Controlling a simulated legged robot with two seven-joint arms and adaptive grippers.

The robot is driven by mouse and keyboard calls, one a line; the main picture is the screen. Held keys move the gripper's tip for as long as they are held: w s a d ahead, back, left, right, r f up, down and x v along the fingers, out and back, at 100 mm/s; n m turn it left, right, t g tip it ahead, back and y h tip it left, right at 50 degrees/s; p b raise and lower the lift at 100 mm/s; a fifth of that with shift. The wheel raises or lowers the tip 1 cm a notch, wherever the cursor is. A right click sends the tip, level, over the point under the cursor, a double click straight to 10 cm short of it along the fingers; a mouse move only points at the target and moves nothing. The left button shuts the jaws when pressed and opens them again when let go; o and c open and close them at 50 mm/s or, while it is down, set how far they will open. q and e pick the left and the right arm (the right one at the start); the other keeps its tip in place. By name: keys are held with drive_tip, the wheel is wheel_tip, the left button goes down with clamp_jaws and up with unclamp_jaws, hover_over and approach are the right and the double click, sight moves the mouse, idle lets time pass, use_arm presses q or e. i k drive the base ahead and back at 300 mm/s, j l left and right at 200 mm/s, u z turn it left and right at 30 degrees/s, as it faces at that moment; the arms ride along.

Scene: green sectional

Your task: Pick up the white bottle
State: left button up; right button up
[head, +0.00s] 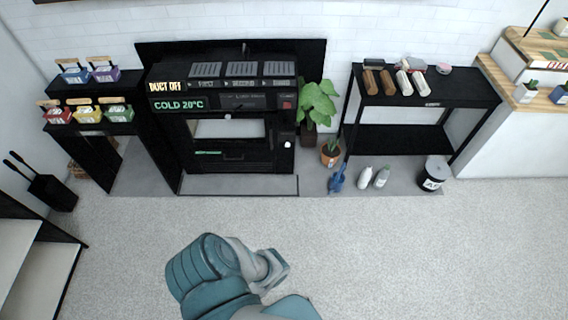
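A blue object (337,179), perhaps a spray bottle, is just to the left. One of my teal and grey arms shows at the bottom middle, well short of the bottles. No gripper fingers can be made out in the head view.
A black bin (434,175) stands right of the bottles. Behind them are a potted plant (331,152) and a black table (420,97) with rolls on top. A black machine (225,115) stands to the left. The pale carpet (400,255) in front is clear.

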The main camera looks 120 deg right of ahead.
sight(364, 176)
drive_tip(key=z, duration=4.9)
